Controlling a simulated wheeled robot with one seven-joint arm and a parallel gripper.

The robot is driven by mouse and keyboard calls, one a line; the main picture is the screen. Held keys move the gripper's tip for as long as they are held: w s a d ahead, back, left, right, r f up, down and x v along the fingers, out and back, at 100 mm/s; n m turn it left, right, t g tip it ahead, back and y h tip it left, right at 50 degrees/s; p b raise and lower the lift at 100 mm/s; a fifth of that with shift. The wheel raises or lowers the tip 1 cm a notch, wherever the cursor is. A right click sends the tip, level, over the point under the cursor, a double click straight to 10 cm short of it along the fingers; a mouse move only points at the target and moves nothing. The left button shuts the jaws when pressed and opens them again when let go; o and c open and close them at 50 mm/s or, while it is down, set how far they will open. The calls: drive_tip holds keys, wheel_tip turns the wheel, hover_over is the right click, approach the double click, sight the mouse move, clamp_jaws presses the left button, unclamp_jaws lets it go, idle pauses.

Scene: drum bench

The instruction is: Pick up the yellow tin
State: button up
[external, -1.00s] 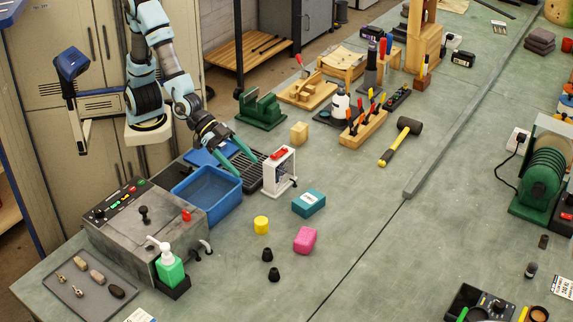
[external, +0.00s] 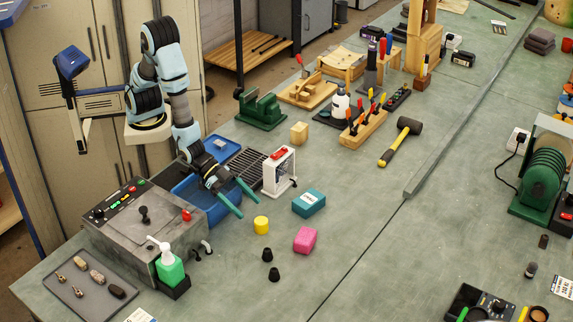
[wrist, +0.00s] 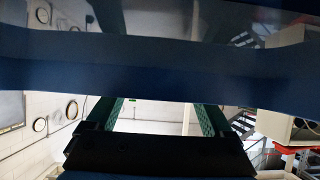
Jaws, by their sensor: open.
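The yellow tin (external: 261,225) stands upright on the green bench top in the external view, with clear bench around it. My gripper (external: 248,202) is open and empty, with its two teal fingers pointing right. It is up and to the left of the tin in the picture, near the right edge of the blue bin, and apart from the tin. In the wrist view my gripper (wrist: 160,115) shows its two green fingers spread apart with nothing between them. The tin does not show in the wrist view.
A blue bin (external: 222,214) lies under my arm. A white-framed box (external: 279,170) stands behind the gripper. A teal box (external: 309,202), a pink block (external: 305,239) and two black pieces (external: 274,274) are near the tin.

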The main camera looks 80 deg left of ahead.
sight(260, 220)
drive_tip(key=shift+p+x, duration=1)
drive_tip(key=shift+x, duration=1.85)
drive_tip(key=shift+d+r, duration=0.1)
clamp_jaws()
